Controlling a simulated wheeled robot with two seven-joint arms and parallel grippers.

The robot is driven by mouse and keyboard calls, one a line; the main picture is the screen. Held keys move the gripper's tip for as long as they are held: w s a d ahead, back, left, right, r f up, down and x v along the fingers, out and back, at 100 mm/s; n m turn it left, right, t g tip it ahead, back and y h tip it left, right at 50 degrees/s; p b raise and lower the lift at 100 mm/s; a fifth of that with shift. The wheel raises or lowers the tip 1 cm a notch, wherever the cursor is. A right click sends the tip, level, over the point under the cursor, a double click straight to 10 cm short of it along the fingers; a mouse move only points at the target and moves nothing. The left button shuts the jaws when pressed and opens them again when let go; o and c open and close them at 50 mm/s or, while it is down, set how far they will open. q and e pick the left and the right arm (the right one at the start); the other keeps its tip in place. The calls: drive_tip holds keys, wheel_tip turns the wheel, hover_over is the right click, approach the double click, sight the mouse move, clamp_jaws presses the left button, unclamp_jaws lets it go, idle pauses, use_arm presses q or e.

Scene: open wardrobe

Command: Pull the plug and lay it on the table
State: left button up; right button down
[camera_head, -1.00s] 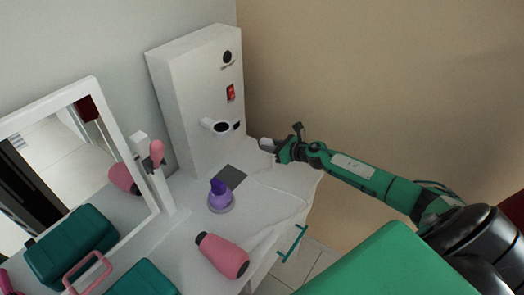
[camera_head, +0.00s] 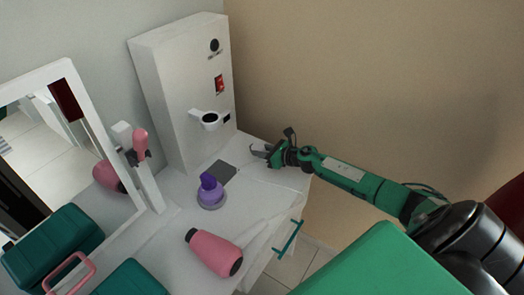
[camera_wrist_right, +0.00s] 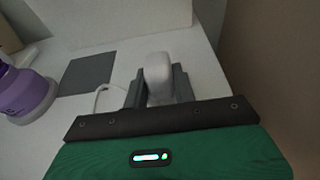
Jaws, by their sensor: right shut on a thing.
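The white plug (camera_wrist_right: 158,75) sits between the two dark fingers of my right gripper (camera_wrist_right: 158,86) in the right wrist view, with the fingers shut on it. A white cord (camera_wrist_right: 98,98) shows left of the fingers. In the head view my right gripper (camera_head: 262,152) is low over the back right part of the white table (camera_head: 262,186); the plug is too small there to make out clearly. I cannot tell whether the plug touches the table. The round black socket (camera_head: 214,46) high on the white cabinet is empty. My left gripper is not in view.
The white cabinet (camera_head: 165,85) has a red switch (camera_head: 219,84) and a ring holder (camera_head: 209,119). Teal cases (camera_head: 55,245) and a mirror stand further left.

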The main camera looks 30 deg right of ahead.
drive_tip(key=c, duration=0.7)
unclamp_jaws()
drive_tip(key=shift+s+d+r+p, duration=0.15)
drive_tip(key=shift+s+r+p, duration=0.2)
drive_tip(key=shift+r+p, duration=0.3)
drive_tip(key=shift+s+d+r+p, duration=0.2)
drive_tip(key=shift+s+r+p, duration=0.3)
drive_tip(key=shift+r, duration=0.3)
drive_tip(key=shift+s+d+r+p, duration=0.2)
drive_tip(key=shift+s+r+p, duration=0.3)
drive_tip(key=shift+r, duration=0.35)
drive_tip(key=shift+s+d+r+p, duration=0.2)
drive_tip(key=shift+s+r+p, duration=0.3)
drive_tip(key=shift+r, duration=0.3)
